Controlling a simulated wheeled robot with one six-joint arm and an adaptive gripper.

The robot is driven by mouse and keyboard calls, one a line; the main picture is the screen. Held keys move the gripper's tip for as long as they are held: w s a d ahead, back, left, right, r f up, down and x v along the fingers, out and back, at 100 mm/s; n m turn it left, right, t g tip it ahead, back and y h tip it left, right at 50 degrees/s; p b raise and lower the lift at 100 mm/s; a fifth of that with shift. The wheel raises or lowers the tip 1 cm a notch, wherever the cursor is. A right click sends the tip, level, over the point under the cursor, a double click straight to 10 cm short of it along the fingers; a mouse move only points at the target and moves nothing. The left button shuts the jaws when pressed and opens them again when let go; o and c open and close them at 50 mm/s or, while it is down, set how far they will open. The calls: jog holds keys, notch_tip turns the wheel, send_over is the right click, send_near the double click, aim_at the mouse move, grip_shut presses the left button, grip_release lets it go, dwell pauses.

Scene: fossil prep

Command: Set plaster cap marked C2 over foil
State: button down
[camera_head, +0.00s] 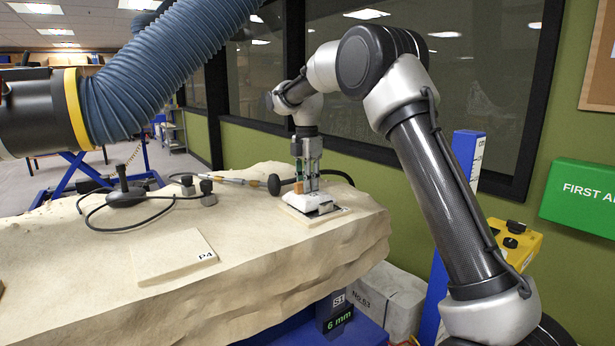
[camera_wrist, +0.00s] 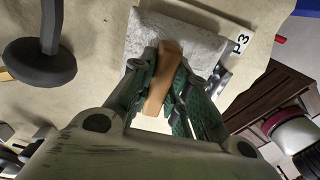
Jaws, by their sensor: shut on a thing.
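My gripper (camera_head: 308,184) is shut on a brown block-like grip (camera_wrist: 163,80), which sits between its green-padded fingers in the wrist view. Below the grip is a whitish, rough cap (camera_head: 304,202); it also shows in the wrist view (camera_wrist: 178,38) as a pale slab. It is low over the pale plate marked P3 (camera_wrist: 240,41) on the rock. I cannot tell whether it touches the plate. No C2 mark is readable. A dark, shiny edge shows beside the cap; I cannot tell if it is foil. Whatever lies under the cap is hidden.
An empty-looking plate marked P4 (camera_head: 172,258) lies nearer on the rock block (camera_head: 240,270). A dark knob-like tool (camera_wrist: 43,60) stands beside the cap. Cables and a black-based stand (camera_head: 127,194) lie to the left. A blue hose (camera_head: 165,65) hangs above.

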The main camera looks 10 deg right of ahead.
jog(key=shift+f, duration=0.3)
dwell(0.6)
jog(key=c, duration=1.3)
grip_release()
notch_tip(320, 180, up, 12)
jog(key=shift+w, duration=0.15)
